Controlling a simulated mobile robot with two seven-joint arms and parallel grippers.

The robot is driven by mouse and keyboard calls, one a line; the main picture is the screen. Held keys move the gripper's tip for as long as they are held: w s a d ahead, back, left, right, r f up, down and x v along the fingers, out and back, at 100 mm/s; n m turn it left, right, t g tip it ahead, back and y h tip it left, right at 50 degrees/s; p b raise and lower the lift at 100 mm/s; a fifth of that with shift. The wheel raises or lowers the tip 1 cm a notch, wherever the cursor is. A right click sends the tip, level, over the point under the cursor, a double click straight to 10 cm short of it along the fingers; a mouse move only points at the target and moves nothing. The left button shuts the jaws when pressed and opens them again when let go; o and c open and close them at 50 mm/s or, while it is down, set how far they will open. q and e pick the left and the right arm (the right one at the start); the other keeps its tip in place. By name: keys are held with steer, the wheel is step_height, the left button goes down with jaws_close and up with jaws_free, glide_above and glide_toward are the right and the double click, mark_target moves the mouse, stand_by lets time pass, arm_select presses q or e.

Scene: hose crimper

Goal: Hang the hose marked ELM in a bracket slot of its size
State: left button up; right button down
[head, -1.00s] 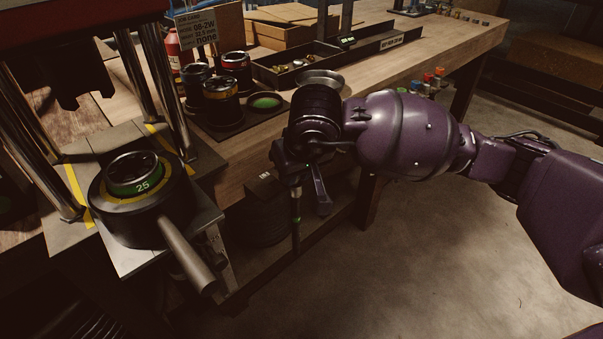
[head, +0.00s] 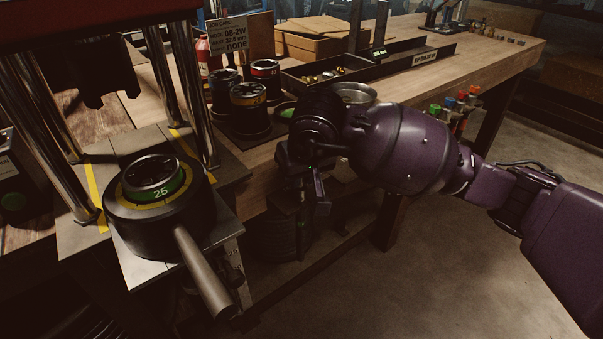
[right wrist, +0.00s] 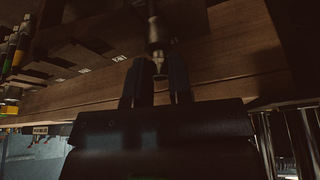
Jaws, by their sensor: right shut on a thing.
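My right gripper (head: 308,200) is at the front edge of the workbench, pointing down. It also shows in the right wrist view (right wrist: 158,82), with its two dark fingers shut on a slim hose end that has a metal fitting (right wrist: 156,42). In the head view the held hose is dark and mostly hidden by the gripper and the shade below. No ELM mark can be read on it. In the right wrist view a dark slotted bracket (right wrist: 75,62) with small white labels runs along the wooden bench edge, left of the fingers. My left gripper is not in view.
A crimper head marked 25 (head: 160,190) stands at the left with a thick handle sticking out. Several dies (head: 248,108) and a job card (head: 228,35) are on the workbench (head: 480,48). Several colour-capped hoses (head: 460,105) hang at the bench's right front. The floor at right is clear.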

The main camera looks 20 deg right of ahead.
steer(key=c, duration=1)
jaws_free()
steer(key=shift+o, duration=0.2)
steer(key=p+v, duration=0.2)
steer(key=v, duration=0.8)
steer(key=shift+r, duration=0.4)
steer(key=shift+s, duration=0.15)
